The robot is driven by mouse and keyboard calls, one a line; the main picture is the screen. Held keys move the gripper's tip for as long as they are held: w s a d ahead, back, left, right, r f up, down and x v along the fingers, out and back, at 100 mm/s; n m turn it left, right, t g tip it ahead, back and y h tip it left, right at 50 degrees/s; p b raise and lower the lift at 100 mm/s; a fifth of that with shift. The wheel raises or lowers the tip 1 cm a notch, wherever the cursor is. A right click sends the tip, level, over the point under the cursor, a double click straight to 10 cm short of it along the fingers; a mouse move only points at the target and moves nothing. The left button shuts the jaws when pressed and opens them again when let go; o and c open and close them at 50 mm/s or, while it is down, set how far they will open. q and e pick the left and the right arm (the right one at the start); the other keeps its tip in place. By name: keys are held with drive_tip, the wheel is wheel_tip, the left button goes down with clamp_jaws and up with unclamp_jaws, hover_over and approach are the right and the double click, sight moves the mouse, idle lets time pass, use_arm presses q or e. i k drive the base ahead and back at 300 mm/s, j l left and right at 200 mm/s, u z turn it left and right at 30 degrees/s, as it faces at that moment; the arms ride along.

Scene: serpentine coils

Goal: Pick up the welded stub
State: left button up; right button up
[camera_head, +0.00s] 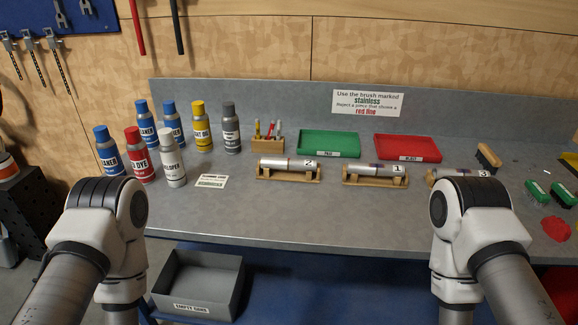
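Three silvery metal stubs lie on wooden cradles along the bench. The stub tagged 2 (276,163) is left of the stub tagged 1 (365,169). The stub tagged 3 (450,174) is at the right, its cradle partly hidden by my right arm. A darker band shows near the middle of the stubs, but weld details are too small to tell. Only my arm links show, in front of the bench at left and right. Both grippers are out of view.
A green tray (329,155) and red tray (376,149) stand behind the stubs. Several spray cans (170,160) stand at left beside a small wooden holder (267,146). A grey bin (237,275) sits below. The bench front is clear.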

sight(288, 164)
drive_tip(key=i+j, duration=0.15)
drive_tip(key=j, duration=0.15)
drive_tip(key=i+j, duration=0.1)
drive_tip(key=j, duration=0.2)
drive_tip(key=i+j+z, duration=0.1)
drive_tip(key=j+z, duration=0.15)
drive_tip(key=z, duration=0.25)
drive_tip(key=j+z, duration=0.3)
drive_tip(key=z, duration=0.15)
drive_tip(key=j+z, duration=0.3)
drive_tip(key=z, duration=0.2)
